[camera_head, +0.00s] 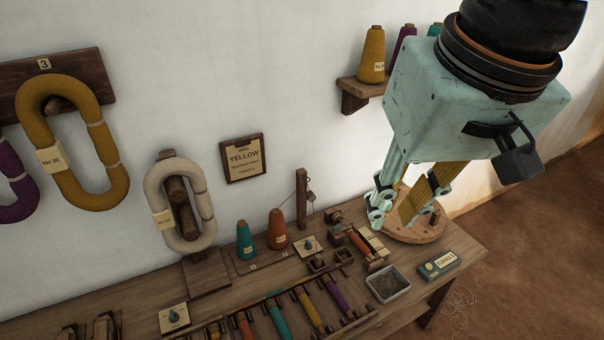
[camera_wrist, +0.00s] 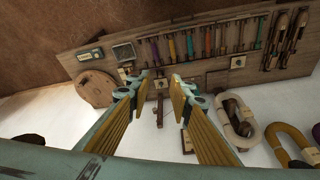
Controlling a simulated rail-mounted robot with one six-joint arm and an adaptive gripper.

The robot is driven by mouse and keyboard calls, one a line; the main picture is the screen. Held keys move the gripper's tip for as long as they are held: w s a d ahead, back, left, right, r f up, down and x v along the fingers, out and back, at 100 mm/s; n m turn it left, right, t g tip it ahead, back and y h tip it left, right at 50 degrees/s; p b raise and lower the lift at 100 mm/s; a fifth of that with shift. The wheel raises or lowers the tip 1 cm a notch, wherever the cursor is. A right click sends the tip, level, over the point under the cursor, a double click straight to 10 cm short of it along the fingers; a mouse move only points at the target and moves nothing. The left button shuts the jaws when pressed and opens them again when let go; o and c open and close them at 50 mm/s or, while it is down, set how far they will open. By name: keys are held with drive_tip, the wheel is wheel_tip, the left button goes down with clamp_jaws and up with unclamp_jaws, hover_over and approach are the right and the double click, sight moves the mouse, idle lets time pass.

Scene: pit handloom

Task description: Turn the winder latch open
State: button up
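The winder (camera_head: 355,242), a small wooden frame with an orange bobbin, stands at the right part of the bench in the head view. Near it is a pale plate with a dark knob (camera_head: 308,245); a similar plate (camera_head: 173,317) lies at the bench's front left. I cannot tell which part is the winder latch. My gripper (camera_head: 393,213) is open and empty, pointing down, above the right end of the bench. In the wrist view, its two yellow-padded fingers (camera_wrist: 160,82) are well apart with nothing between them, and the winder area is partly hidden around the fingertips.
A round wooden board (camera_head: 418,232) lies behind the fingers. A grey tray (camera_head: 387,284) and a labelled box (camera_head: 438,264) are near the bench's right edge. Teal (camera_head: 245,241) and orange (camera_head: 278,230) cones, a thin post (camera_head: 302,198) and a bobbin rack (camera_head: 290,315) stand left.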

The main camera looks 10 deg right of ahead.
drive_tip(key=w+d+f+m+g+p, duration=0.1)
drive_tip(key=w+m+p, duration=0.1)
drive_tip(key=w, duration=0.6)
drive_tip(key=w+d+f+m+p, duration=0.1)
drive_tip(key=w+m, duration=0.1)
drive_tip(key=w, duration=0.7)
drive_tip(key=m+g+p, duration=0.3)
drive_tip(key=m+p, duration=0.6)
drive_tip(key=m, duration=0.1)
hover_over(336, 227)
wheel_tip(336, 227, down, 34)
drive_tip(key=shift+f, duration=0.1)
drive_tip(key=shift+f, duration=0.25)
drive_tip(key=shift+f, duration=6.65)
